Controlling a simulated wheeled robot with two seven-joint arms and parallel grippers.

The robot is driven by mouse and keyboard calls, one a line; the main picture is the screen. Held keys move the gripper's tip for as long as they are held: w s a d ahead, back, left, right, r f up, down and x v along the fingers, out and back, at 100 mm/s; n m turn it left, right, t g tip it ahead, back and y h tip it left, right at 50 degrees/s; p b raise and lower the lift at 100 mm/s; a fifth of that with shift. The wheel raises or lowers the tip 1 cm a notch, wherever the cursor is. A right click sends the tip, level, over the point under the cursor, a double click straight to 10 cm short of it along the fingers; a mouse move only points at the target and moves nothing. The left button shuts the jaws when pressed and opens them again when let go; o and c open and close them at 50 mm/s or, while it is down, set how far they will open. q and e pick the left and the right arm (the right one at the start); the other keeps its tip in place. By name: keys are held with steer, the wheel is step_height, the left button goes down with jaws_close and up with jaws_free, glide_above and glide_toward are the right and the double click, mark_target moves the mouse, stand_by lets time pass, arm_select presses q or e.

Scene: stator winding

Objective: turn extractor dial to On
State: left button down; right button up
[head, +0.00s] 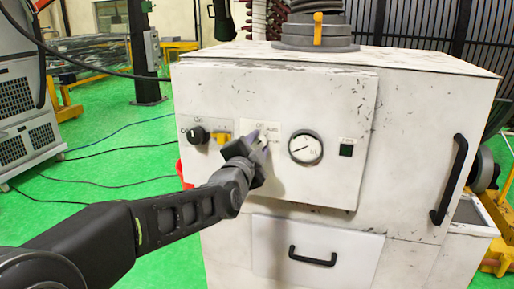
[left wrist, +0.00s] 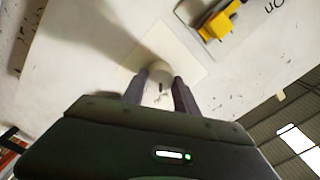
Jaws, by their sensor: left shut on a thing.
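The white extractor cabinet (head: 420,110) stands in front of me with a raised control panel (head: 330,185). My left gripper (head: 262,143) is at the panel's dial plate, marked Off and Auto. In the left wrist view, its two fingers (left wrist: 160,92) are shut on a pale round dial (left wrist: 159,72), one finger on each side. A dark mark shows on the dial's face. The gripper hides most of the dial and part of its lettering in the head view, so its setting cannot be read. My right gripper is not in view.
Left of the dial are a black knob (head: 197,135) and a yellow switch (head: 222,138). Black handles (head: 312,257) project from the cabinet. Cables lie on the green floor at left.

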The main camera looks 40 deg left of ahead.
arm_select(q)
steer(key=m, duration=0.1)
steer(key=m+b, duration=0.1)
steer(key=m, duration=0.2)
steer(key=shift+f+m+b, duration=0.25)
steer(key=shift+m+b, duration=0.05)
steer(key=shift+b, duration=0.1)
steer(key=m+b, duration=0.2)
steer(key=m, duration=0.1)
steer(key=shift+m+b, duration=0.3)
steer(key=shift+m, duration=0.2)
steer(key=c, duration=0.9)
jaws_free()
steer(key=shift+r, duration=0.1)
steer(key=shift+c, duration=0.2)
steer(key=shift+s+d, duration=0.1)
